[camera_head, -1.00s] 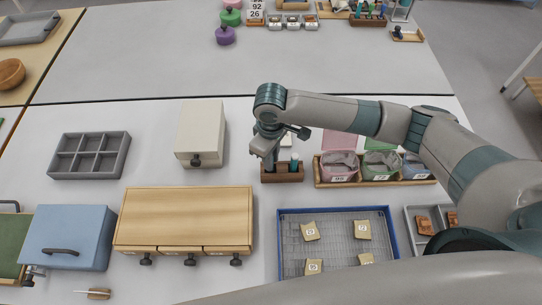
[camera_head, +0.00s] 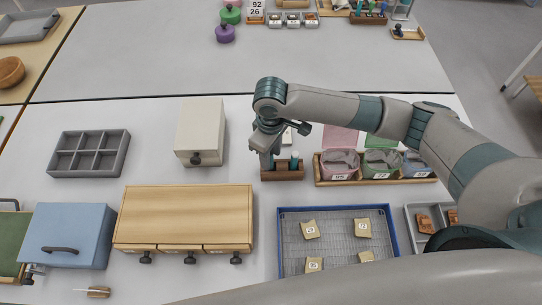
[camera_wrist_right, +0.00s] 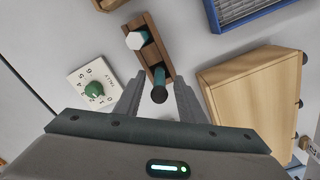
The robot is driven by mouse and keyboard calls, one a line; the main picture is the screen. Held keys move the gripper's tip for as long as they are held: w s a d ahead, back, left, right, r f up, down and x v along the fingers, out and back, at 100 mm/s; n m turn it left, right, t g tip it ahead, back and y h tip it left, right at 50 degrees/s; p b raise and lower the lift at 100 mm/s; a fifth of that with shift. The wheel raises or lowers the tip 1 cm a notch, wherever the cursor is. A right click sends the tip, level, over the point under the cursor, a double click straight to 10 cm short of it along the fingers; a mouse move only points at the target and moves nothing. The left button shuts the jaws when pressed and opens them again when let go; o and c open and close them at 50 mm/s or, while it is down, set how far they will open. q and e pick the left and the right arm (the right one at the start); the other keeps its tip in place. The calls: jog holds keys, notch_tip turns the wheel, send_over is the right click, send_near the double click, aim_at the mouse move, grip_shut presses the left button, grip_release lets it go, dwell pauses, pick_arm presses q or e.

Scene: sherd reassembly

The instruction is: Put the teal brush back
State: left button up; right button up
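A small brown wooden holder (camera_head: 284,176) stands on the table, and it also shows in the wrist view (camera_wrist_right: 148,48). A brush with a dark round end (camera_wrist_right: 159,94) and a little teal on its shaft stands at one end of the holder. A second tool with a white hexagonal end and teal body (camera_wrist_right: 137,40) stands at the other end; in the head view it is on the right (camera_head: 294,159). My right gripper (camera_wrist_right: 159,98) is over the holder, fingers apart on either side of the dark-ended brush, with gaps visible. My left gripper is not in view.
A white dial card with a green knob (camera_wrist_right: 92,88) lies beside the holder. A rack of cloth-lined bins (camera_head: 340,165) is to the right. A blue-rimmed tray of sherds (camera_head: 337,209) and a wooden drawer unit (camera_head: 185,215) are in front. A cream box (camera_head: 201,130) stands left.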

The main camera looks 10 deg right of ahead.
notch_tip(320, 180, up, 11)
jog(key=shift+r+b, duration=0.1)
jog(key=shift+b, duration=1)
jog(key=shift+s, duration=0.1)
dwell(0.3)
